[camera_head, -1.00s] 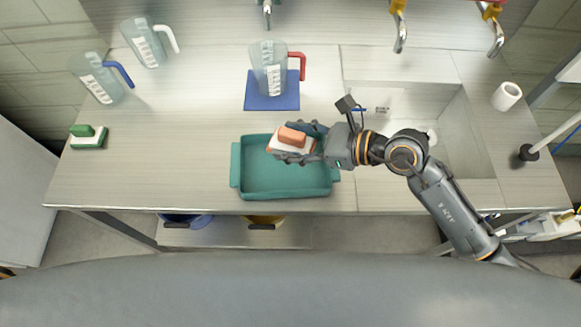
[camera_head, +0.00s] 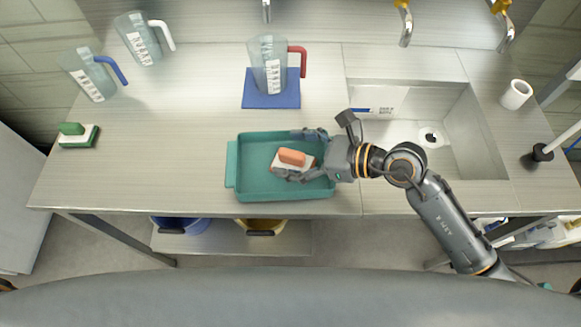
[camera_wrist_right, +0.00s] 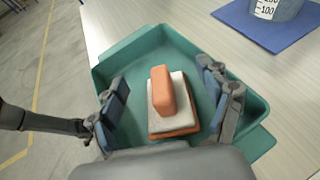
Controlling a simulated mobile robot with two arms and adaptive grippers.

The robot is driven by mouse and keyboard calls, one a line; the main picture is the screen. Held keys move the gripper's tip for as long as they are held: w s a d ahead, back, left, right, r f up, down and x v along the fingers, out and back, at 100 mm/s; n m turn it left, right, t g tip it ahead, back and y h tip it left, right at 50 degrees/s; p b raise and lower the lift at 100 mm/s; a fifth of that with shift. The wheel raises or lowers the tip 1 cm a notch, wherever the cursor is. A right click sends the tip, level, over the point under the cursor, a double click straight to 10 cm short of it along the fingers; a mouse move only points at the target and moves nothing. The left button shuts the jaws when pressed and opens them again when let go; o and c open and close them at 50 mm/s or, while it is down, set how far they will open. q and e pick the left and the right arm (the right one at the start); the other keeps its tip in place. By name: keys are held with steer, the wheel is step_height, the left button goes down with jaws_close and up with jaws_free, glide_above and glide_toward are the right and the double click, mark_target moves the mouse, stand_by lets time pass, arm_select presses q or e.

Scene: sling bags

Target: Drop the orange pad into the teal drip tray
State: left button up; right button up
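The orange pad (camera_head: 291,157), an orange block handle on a white layer with an orange base, lies inside the teal drip tray (camera_head: 250,190), right of its middle. In the right wrist view the pad (camera_wrist_right: 164,92) sits on the floor of the tray (camera_wrist_right: 146,42). My right gripper (camera_head: 300,153) reaches over the tray's right side and is open. In the right wrist view its fingers (camera_wrist_right: 163,82) stand wide apart on either side of the pad, with gaps to it. My left gripper is not in view.
A green pad (camera_head: 77,135) lies at the left of the counter. A red-handled jug (camera_head: 267,65) stands on a blue mat (camera_head: 270,100) behind the tray. Two more jugs stand at the back left. A sink (camera_head: 470,130) is on the right.

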steer(key=shift+s+d+r, duration=0.1)
steer(key=shift+s+d, duration=0.05)
steer(key=shift+d, duration=0.35)
steer(key=v, duration=1.1)
steer(key=shift+s+a+r, duration=0.1)
steer(key=shift+s, duration=0.05)
